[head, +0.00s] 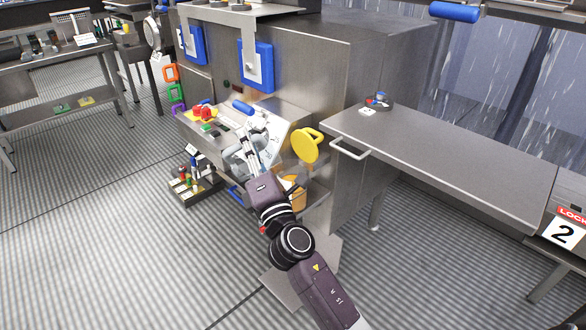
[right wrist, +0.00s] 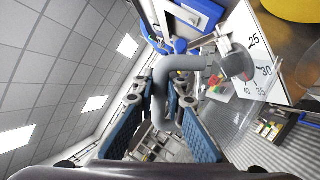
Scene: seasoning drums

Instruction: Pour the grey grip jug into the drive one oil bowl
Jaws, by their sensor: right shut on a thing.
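My right gripper (head: 246,156) reaches in over the small shelf at the front of the steel machine. In the right wrist view its two fingers (right wrist: 168,112) stand on either side of a grey handle (right wrist: 182,63), and it is shut on this handle of the grey grip jug. The jug's body looks clear and is hard to make out against the background. In the head view the jug is mostly hidden by the gripper. I cannot tell which thing is the drive one oil bowl. My left gripper is not in view.
A white plate with numbers (head: 279,125) is behind the gripper. A yellow round knob (head: 305,146) sticks out to its right. An orange container (head: 294,191) sits low beside my arm. A steel table (head: 450,150) at right is mostly bare. A bottle rack (head: 187,182) is lower left.

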